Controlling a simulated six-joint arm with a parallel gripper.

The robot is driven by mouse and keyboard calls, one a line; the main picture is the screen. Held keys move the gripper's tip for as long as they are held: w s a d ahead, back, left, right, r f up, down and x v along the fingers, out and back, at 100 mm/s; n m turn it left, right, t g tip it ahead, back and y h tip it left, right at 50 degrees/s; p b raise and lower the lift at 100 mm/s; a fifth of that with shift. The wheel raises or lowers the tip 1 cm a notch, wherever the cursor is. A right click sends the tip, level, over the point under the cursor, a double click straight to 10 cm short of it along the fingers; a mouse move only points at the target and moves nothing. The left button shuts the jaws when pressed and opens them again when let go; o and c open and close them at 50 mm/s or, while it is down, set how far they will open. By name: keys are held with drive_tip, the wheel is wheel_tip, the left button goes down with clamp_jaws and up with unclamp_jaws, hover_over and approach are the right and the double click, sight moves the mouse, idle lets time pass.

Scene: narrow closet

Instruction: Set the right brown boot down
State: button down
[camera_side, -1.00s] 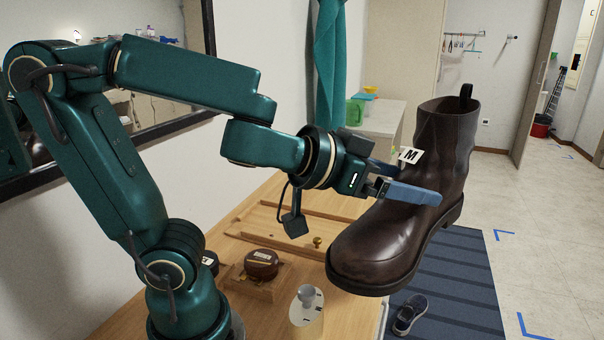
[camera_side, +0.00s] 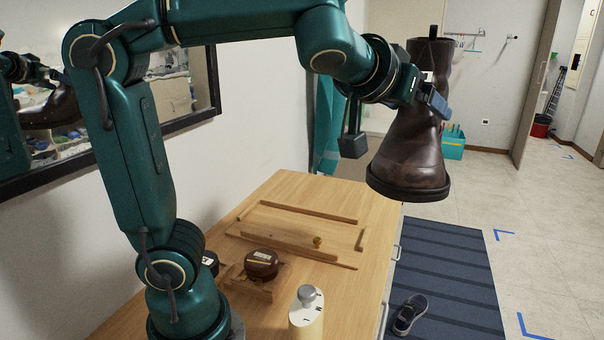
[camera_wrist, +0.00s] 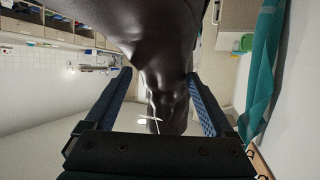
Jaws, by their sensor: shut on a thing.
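The brown boot (camera_side: 408,158) hangs in the air, upright with its toe toward the side camera, beyond the far right end of the wooden cabinet top (camera_side: 345,195). My gripper (camera_side: 432,98) is shut on the boot around its ankle, and one blue finger shows across the front of the shaft. In the wrist view the dark leather of the boot (camera_wrist: 165,60) fills the middle between the two blue fingers of my gripper (camera_wrist: 165,98). The far finger is hidden in the side view.
A striped blue mat (camera_side: 440,270) with a dark sneaker (camera_side: 409,314) lies on the floor. A teal box (camera_side: 453,143) stands behind the boot. A framed mirror hangs left.

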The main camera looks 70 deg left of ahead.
drive_tip(key=w+a+n+y, duration=0.1)
drive_tip(key=w+a, duration=0.1)
drive_tip(key=w+a+r+g, duration=0.1)
drive_tip(key=w+a, duration=0.1)
drive_tip(key=w, duration=0.1)
drive_tip(key=w+a+n+y, duration=0.1)
drive_tip(key=w+a, duration=0.1)
drive_tip(key=w, duration=0.1)
drive_tip(key=shift+w+a+r+n+y, duration=0.2)
drive_tip(key=shift+a+r+n+y, duration=0.1)
drive_tip(key=shift+a, duration=0.05)
drive_tip(key=w+a+f+n+g+y, duration=0.25)
drive_tip(key=a+f, duration=0.25)
drive_tip(key=a, duration=0.6)
drive_tip(key=w+a+f+n+g+y, duration=0.25)
drive_tip(key=a+f, duration=0.35)
drive_tip(key=a, duration=0.4)
drive_tip(key=s+a+f+n+g, duration=0.1)
drive_tip(key=s+a+f, duration=0.1)
drive_tip(key=a+f, duration=0.2)
drive_tip(key=s+a+f+n+g, duration=0.1)
drive_tip(key=s+a+f, duration=0.2)
drive_tip(key=f, duration=0.8)
drive_tip(key=shift+a+f, duration=0.15)
drive_tip(key=shift+a, duration=0.95)
drive_tip(key=shift+f, duration=0.55)
unclamp_jaws()
drive_tip(key=shift+f, duration=0.1)
drive_tip(key=shift+s+f, duration=0.1)
